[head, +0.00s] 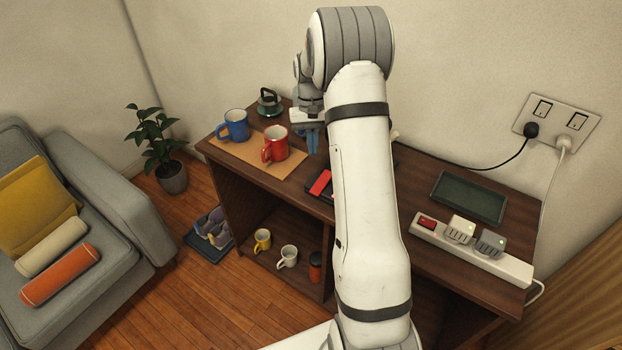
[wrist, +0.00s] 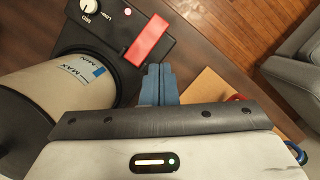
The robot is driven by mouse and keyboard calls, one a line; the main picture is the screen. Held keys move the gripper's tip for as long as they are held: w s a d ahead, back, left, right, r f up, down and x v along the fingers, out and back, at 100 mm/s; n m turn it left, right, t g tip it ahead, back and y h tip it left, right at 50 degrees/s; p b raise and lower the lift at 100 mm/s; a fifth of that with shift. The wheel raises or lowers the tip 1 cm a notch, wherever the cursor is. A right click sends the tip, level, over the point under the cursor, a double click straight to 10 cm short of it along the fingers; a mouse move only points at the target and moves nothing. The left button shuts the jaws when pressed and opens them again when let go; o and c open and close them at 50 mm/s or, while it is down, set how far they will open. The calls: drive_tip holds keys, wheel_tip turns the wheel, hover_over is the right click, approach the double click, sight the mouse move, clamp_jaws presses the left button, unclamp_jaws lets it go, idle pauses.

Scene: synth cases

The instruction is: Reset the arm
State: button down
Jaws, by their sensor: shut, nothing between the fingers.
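My gripper (head: 312,143) is over the dark wooden cabinet top (head: 420,185), to the right of the red mug (head: 275,146). Its blue fingers are together and empty in the wrist view (wrist: 158,70). A black appliance with a red bar (head: 320,183) sits on the cabinet top, mostly hidden behind my arm in the head view. In the wrist view the red bar (wrist: 149,40) lies just beyond my fingertips, beside a dial (wrist: 89,9) and a lit round lamp. A pale cylinder marked MAX and MIN (wrist: 50,85) is left of my fingers.
A blue mug (head: 233,125) and the red mug stand on a tan mat (head: 285,167). A dark tray (head: 468,197) and a white power strip (head: 480,251) are on the right. The shelf below holds a yellow mug (head: 262,240) and a white mug (head: 288,256).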

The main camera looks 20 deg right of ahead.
drive_tip(key=s+a+r+n+t, duration=0.1)
drive_tip(key=s+a+r, duration=0.3)
drive_tip(key=s+r, duration=0.2)
drive_tip(key=s+a+r+t, duration=0.2)
drive_tip(key=s+a+r, duration=0.1)
drive_tip(key=s+r, duration=0.25)
drive_tip(key=s+a+r+n+t, duration=0.1)
drive_tip(key=s+a, duration=0.1)
drive_tip(key=s, duration=0.6)
drive_tip(key=s+a+r+t, duration=0.1)
drive_tip(key=s+a+t, duration=0.1)
drive_tip(key=s, duration=0.6)
drive_tip(key=shift+s+a+r+n+h, duration=0.3)
drive_tip(key=shift+s+a+r+n, duration=0.1)
drive_tip(key=shift+a, duration=0.4)
